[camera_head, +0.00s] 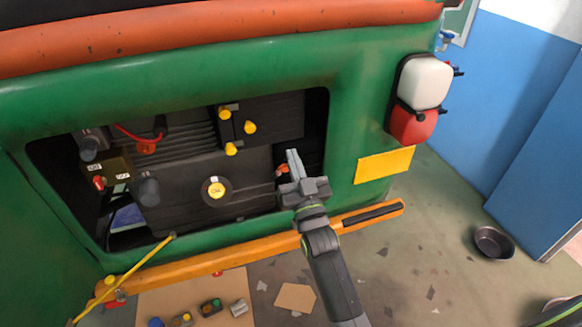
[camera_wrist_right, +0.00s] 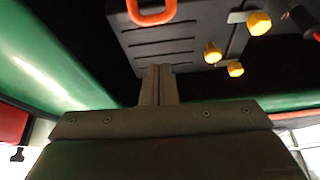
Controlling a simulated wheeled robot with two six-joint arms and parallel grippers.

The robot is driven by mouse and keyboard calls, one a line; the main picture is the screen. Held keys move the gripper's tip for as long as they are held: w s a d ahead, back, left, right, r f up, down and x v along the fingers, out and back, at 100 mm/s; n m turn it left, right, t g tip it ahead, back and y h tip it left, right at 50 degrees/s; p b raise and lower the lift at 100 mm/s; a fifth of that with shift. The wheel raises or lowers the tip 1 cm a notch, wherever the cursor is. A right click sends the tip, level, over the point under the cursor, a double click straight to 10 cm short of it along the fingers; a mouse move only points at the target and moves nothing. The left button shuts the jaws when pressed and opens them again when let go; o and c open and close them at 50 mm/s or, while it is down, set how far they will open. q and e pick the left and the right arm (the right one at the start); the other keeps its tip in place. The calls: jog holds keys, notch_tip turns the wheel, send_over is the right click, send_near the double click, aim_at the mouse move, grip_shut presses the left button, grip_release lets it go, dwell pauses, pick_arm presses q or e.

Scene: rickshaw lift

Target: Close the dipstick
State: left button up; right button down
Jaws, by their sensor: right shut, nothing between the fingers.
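An orange-red loop handle (camera_head: 282,169), which looks like the dipstick's, shows on the right side of the engine bay, just left of my right gripper's fingers. In the right wrist view an orange loop handle (camera_wrist_right: 152,20) is at the top edge, beyond the fingertips and apart from them in the picture. I cannot tell how far the dipstick is pushed in; its lower part is hidden. My right gripper (camera_head: 293,160) is shut and empty, its fingers pointing into the bay opening; they also show in the right wrist view (camera_wrist_right: 158,75). My left gripper is not in view.
The green body (camera_head: 345,120) frames the bay. Several yellow caps (camera_head: 249,127) and a round yellow oil cap (camera_head: 216,189) are on the engine. An orange bumper (camera_head: 260,246) runs below my right arm. A thin yellow rod (camera_head: 135,268) slants at the left.

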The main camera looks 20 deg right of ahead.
jog(key=shift+w+a+f+p, duration=0.1)
jog(key=shift+w+f+p, duration=0.2)
jog(key=shift+f, duration=0.6)
jog(key=shift+w+a+f+p, duration=0.1)
jog(key=shift+w+f+p, duration=0.2)
jog(key=shift+f, duration=0.55)
jog(key=w+f+b, duration=0.5)
jog(key=f+b, duration=0.2)
jog(key=b, duration=0.2)
jog(key=shift+w, duration=0.4)
